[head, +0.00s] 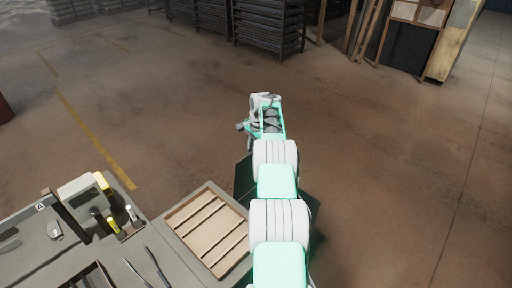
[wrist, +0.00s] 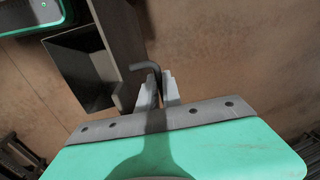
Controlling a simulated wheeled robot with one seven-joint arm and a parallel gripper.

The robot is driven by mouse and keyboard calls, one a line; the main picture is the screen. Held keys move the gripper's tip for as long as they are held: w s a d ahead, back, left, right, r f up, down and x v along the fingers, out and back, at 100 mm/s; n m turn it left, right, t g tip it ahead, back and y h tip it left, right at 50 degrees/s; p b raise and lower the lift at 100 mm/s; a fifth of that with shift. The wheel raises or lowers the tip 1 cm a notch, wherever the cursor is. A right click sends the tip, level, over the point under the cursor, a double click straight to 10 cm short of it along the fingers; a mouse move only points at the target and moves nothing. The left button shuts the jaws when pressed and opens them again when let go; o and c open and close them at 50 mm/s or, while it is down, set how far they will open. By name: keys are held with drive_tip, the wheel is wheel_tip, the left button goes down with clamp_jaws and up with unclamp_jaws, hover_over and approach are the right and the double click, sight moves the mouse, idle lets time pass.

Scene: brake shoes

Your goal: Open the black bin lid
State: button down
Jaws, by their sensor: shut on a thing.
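The black bin (head: 243,175) is below and beside my arm in the head view, which covers much of it. In the wrist view a dark, box-like shape (wrist: 85,68) with a black inside or face lies at the upper left; it looks like part of the bin. My gripper (wrist: 158,82) is shut on a bent grey bar (wrist: 147,66), which looks like a handle. The bar's hooked end sticks out to the left past the fingertips. I cannot tell where it joins the lid, or how far the lid is open. The fingertips cannot be made out in the head view.
A table (head: 60,262) with tools stands at the lower left. A shallow slatted wooden tray (head: 175,222) is left of my arm. Dark racks (head: 268,28) and leaning boards (head: 455,40) stand at the back. The floor ahead and to the right is clear.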

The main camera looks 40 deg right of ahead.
drive_tip(key=shift+w, duration=0.4)
